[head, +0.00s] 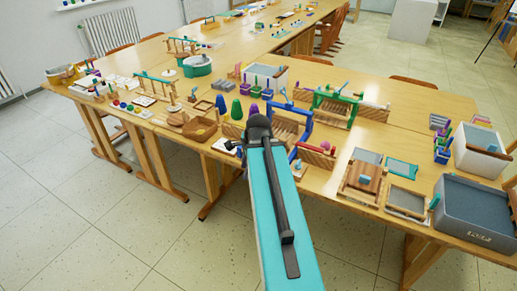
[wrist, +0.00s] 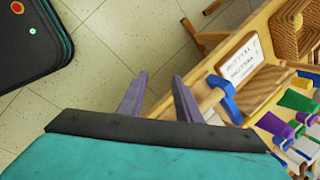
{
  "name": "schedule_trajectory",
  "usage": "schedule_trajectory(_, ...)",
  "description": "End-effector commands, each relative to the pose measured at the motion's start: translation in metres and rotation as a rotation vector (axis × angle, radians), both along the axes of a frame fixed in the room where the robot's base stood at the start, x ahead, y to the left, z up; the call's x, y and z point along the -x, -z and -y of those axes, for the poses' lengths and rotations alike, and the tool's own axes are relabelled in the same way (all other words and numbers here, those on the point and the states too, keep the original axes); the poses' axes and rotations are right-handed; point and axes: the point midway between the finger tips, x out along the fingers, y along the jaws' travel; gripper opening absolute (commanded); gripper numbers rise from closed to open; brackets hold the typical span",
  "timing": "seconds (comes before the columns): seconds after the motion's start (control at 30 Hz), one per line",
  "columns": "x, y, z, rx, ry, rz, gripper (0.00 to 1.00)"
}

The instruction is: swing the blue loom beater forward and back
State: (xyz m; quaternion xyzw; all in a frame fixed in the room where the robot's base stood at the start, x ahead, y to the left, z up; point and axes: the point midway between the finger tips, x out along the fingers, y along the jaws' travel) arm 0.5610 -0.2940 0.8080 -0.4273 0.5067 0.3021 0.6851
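The loom with the blue beater (head: 304,127) stands near the front edge of the table in the head view, partly hidden behind my arm. The blue frame rises above its wooden body. In the head view the gripper is mostly hidden by my arm.
A green loom (head: 340,104) stands right of the blue one. Several coloured cones (head: 237,108) stand behind my arm's end. A grey bin (head: 472,213) is at the right. The floor in front is clear.

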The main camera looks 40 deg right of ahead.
Motion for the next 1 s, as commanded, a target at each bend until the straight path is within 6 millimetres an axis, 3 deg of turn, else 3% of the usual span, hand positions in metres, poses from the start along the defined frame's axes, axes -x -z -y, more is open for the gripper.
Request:
schedule_trajectory(0.1,-0.001,0.035,-0.025,0.006,-0.126,-0.050,0.31)
schedule_trajectory(0.47,0.013,0.128,-0.095,0.020,-0.515,-0.177,0.31)
schedule_trajectory(0.77,0.043,0.200,-0.153,0.014,-0.848,-0.272,0.31)
schedule_trajectory(1.0,0.077,0.253,-0.196,-0.004,-1.119,-0.338,0.31)
